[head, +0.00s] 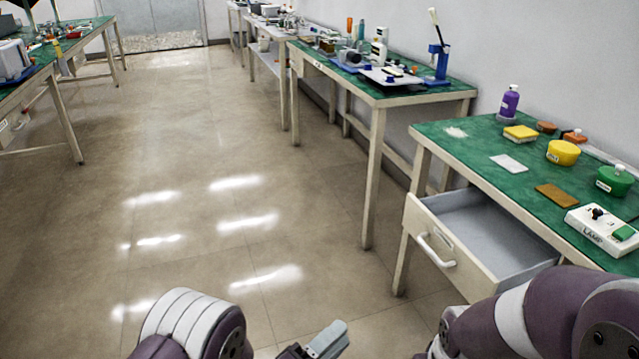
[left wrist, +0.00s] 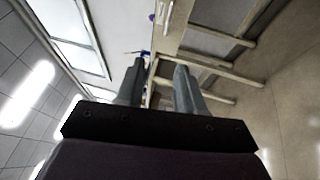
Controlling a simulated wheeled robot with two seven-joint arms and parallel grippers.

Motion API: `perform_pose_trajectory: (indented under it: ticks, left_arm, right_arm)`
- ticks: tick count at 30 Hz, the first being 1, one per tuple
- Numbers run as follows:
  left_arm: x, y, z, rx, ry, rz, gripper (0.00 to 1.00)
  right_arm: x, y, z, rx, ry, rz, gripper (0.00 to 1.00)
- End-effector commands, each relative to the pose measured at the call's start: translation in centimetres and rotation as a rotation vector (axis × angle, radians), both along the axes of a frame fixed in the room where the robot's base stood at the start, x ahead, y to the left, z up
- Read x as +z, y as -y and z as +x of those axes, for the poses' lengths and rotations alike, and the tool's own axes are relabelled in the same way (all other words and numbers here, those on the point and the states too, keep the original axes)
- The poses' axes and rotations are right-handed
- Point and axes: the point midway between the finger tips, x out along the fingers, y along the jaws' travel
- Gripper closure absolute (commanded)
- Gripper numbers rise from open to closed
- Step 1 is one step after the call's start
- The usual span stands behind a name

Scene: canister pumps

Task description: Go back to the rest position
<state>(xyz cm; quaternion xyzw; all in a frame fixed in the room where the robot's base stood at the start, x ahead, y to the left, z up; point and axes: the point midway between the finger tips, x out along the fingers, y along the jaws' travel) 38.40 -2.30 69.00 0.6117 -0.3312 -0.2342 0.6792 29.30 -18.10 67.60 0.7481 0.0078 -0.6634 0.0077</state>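My left gripper (head: 326,340) shows at the bottom middle of the head view, above the floor and away from the benches. In the left wrist view its two fingers (left wrist: 157,85) stand apart with nothing between them. My right arm comes in at the bottom right of the head view, in front of the near bench; its gripper is out of the picture.
The near green bench (head: 462,148) has an open, empty-looking drawer (head: 485,225). On it stand a purple bottle (head: 509,102), a yellow canister (head: 563,152), a green canister (head: 613,180) and a lamp switch box (head: 603,231). The floor (head: 200,220) at left is clear.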

Motion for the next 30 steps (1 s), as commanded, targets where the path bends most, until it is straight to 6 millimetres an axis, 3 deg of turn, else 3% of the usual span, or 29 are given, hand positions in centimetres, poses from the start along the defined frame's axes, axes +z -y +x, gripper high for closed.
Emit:
perform_pose_trajectory:
  ticks: [11,14,19,22,25,30]
  left_arm:
    - [-8.5,-1.3,0.0,0.023,-0.023,0.608,0.63]
    - [-10.7,-2.6,-0.1,0.000,-0.041,0.831,0.63]
    - [-13.1,-7.0,-0.9,-0.105,-0.108,1.249,0.63]
    - [-13.0,-10.7,-2.4,-0.231,-0.185,1.490,0.63]
    - [-11.5,-14.4,-5.1,-0.404,-0.294,1.663,0.63]
    - [-6.3,-18.5,-10.4,-0.650,-0.469,1.729,0.63]
  right_arm:
    - [0.0,0.0,0.1,0.000,0.002,0.000,0.57]
    - [0.0,0.0,0.0,0.000,0.002,0.000,0.57]
    - [0.0,0.0,0.0,0.000,0.001,0.000,0.57]
    - [0.0,0.0,0.0,0.000,0.001,0.000,0.57]
    - [0.0,0.0,0.0,0.000,0.001,0.000,0.57]
    - [0.0,0.0,0.0,0.000,0.001,0.000,0.57]
